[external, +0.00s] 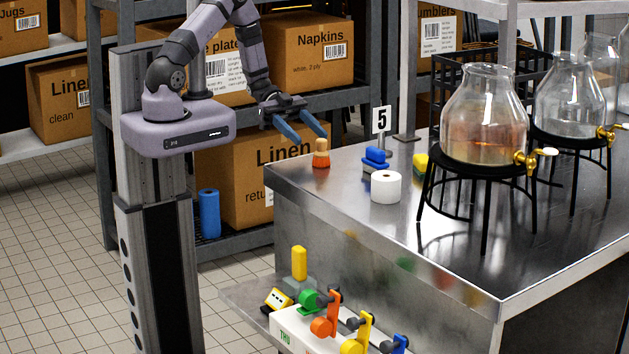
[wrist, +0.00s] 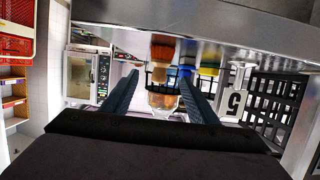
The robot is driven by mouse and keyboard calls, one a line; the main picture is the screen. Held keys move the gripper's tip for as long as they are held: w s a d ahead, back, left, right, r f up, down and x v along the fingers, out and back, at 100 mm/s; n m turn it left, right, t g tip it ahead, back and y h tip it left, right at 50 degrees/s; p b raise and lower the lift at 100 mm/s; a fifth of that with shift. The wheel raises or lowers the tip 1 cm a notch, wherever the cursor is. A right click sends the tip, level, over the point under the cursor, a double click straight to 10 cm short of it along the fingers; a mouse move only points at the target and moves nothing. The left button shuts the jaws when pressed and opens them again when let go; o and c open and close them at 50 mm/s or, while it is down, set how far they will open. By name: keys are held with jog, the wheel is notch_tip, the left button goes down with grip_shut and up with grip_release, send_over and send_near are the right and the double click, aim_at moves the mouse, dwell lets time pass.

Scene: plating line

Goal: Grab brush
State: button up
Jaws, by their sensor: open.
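A small brush-like object (external: 321,158), orange below with a paler tan-orange top, stands upright near the left corner of the steel table (external: 530,240). It looks like the brush. In the wrist view, which looks upside down, the orange piece (wrist: 163,48) hangs from the top, roughly in line with the gap between my fingers. My gripper (external: 311,136) is open and empty, its two blue fingers angled down to the right. In the external view the fingertips are just above the brush; I cannot tell the exact distance. It also shows in the wrist view (wrist: 160,76).
A blue object (external: 375,158), a white roll (external: 385,187), a yellow object (external: 420,166) and a number 5 sign (external: 381,120) stand to the right. Glass dispensers (external: 484,120) on black stands are farther right. Shelves with cartons (external: 310,52) are behind my arm.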

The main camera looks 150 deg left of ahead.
aim_at(321, 150)
jog(key=shift+w+f, duration=0.1)
jog(key=shift+f, duration=0.65)
jog(key=shift+p+x, duration=0.75)
jog(key=shift+x, duration=0.7)
jog(key=shift+p+x, duration=0.85)
jog(key=shift+x, duration=1.35)
jog(key=shift+f, duration=0.2)
jog(key=shift+c, duration=0.4)
jog(key=c, duration=1.1)
jog(key=shift+o, duration=0.2)
jog(key=shift+r, duration=0.15)
jog(key=shift+r+b, duration=0.8)
jog(key=shift+r, duration=4.1)
